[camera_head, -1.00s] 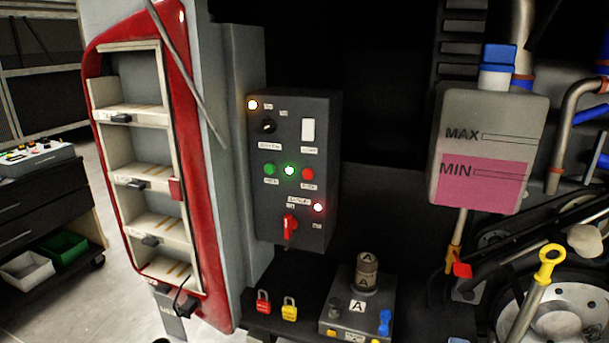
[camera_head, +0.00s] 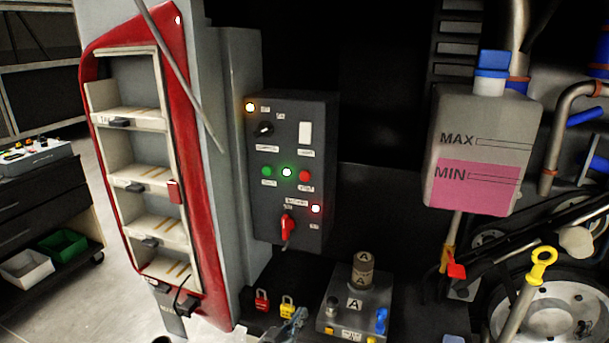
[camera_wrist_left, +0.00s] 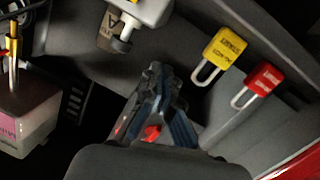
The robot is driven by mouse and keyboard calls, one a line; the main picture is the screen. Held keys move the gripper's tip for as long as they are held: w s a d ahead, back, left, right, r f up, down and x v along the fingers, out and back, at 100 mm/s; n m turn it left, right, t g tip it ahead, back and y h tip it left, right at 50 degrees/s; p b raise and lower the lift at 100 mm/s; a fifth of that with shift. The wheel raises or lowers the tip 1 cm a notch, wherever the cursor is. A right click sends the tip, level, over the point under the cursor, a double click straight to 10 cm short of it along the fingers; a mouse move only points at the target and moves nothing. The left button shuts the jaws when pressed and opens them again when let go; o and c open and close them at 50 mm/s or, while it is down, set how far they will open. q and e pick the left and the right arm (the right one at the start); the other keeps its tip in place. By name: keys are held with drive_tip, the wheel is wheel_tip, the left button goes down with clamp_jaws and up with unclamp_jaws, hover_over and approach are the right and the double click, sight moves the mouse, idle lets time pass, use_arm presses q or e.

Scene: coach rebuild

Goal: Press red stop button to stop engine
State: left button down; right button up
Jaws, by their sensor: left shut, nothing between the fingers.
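The red stop button (camera_head: 305,176) is a small round red button on the front of the dark control box (camera_head: 290,130). The stop button cannot be made out in the wrist view. My right gripper is not in view.
A red rotary switch (camera_head: 287,226) and a lit lamp (camera_head: 316,209) are lower on the box. A red padlock (camera_head: 261,301) and a yellow padlock (camera_head: 287,305) are below it. A grey block (camera_head: 340,322) stands to their right. The space before the box is clear.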

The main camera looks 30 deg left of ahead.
use_arm(q)
wheel_tip(320, 180, up, 19)
drive_tip(key=w+a+t, duration=0.2)
drive_tip(key=a+t, duration=0.1)
drive_tip(key=t, duration=0.2)
drive_tip(key=t+h, duration=0.4)
drive_tip(key=t, duration=0.1)
approach(305, 176)
drive_tip(key=s+d+r, duration=0.3)
drive_tip(key=s+r, duration=0.3)
drive_tip(key=shift+w+d+m+p, duration=0.1)
drive_tip(key=shift+w+m+p, duration=0.1)
drive_tip(key=shift+m+p, duration=0.15)
drive_tip(key=shift+w, duration=0.1)
drive_tip(key=shift+w+a+b, duration=0.35)
drive_tip(key=shift+w+b, duration=0.25)
drive_tip(key=shift+w, duration=0.8)
drive_tip(key=shift+w+a+b, duration=0.35)
drive_tip(key=shift+w+b, duration=0.25)
drive_tip(key=shift+w, duration=0.8)
drive_tip(key=shift+w+a+b, duration=0.35)
drive_tip(key=shift+w+b, duration=0.25)
drive_tip(key=shift+w, duration=0.8)
drive_tip(key=shift+w, duration=0.1)
